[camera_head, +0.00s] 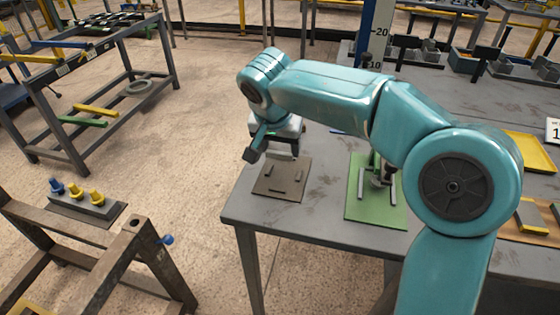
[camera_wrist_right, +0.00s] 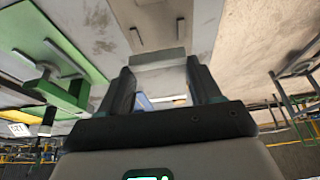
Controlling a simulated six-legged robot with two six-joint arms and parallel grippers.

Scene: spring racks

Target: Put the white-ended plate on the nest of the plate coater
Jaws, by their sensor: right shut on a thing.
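My right gripper (camera_head: 270,150) hangs at the near left corner of the grey table. In the right wrist view its dark fingers (camera_wrist_right: 163,88) are shut on a flat grey plate (camera_wrist_right: 158,60); a pale strip shows between the fingers. Ahead of it lies a grey-brown pad (camera_head: 270,188) with small upright pegs, also in the right wrist view (camera_wrist_right: 157,12). The gripper is above the pad's far side, apart from it. A green base (camera_head: 365,208) with a small device stands right of the pad, partly behind my arm. I cannot tell which is the coater. My left gripper is out of view.
The grey table (camera_head: 315,222) has bare room around the pad. Yellow trays and plates (camera_head: 530,215) lie at its right. A rack (camera_head: 60,160) with yellow and green bars stands at the left. A brown frame (camera_head: 130,245) stands at the near left.

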